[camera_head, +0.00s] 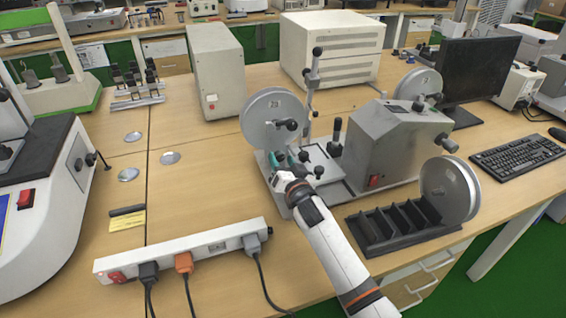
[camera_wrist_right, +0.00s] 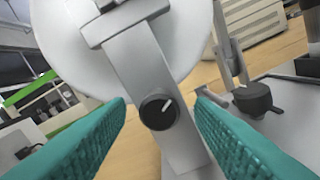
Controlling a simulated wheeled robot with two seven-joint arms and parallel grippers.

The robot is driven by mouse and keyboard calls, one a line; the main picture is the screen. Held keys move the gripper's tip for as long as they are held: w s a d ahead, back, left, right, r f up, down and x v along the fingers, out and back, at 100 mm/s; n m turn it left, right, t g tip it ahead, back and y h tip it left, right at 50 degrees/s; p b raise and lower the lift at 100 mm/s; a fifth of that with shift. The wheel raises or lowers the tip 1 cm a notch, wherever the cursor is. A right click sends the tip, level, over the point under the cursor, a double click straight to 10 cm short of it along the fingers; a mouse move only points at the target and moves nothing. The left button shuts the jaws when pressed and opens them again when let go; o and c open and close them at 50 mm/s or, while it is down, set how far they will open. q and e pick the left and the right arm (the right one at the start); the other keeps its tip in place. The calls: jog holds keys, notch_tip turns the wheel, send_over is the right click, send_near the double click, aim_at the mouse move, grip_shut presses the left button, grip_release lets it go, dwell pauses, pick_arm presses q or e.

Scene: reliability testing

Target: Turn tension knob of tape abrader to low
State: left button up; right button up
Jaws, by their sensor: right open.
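The tape abrader (camera_head: 385,145) is a grey machine on the wooden desk, with a large grey reel (camera_head: 262,128) at its left end. My right gripper (camera_head: 288,157) has teal fingers and is at that left end, below the reel. In the right wrist view a round black knob (camera_wrist_right: 158,111) with a white pointer line sits on a grey upright bracket under the reel. The line points to the upper right. The open fingers (camera_wrist_right: 161,103) stand on either side of the knob, apart from it. I cannot make out the knob in the head view. My left gripper is not in view.
A white power strip (camera_head: 185,250) with plugged cords lies at the front left. A black slotted rack (camera_head: 400,225) and a loose reel (camera_head: 450,188) are right of my forearm. Several upright posts and handles (camera_head: 336,135) stand close to the gripper on the abrader.

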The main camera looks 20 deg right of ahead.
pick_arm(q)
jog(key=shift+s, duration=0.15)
pick_arm(e)
jog(key=c, duration=1)
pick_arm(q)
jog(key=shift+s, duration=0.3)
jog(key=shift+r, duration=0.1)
pick_arm(e)
jog(key=shift+n, duration=0.4)
jog(key=shift+r+n+p, duration=0.1)
jog(key=shift+n+p, duration=0.25)
jog(key=shift+n, duration=0.25)
jog(key=n, duration=0.3)
jog(key=shift+n+p, duration=0.3)
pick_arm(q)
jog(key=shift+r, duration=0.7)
pick_arm(e)
jog(key=n, duration=0.6)
jog(key=shift+n, duration=0.3)
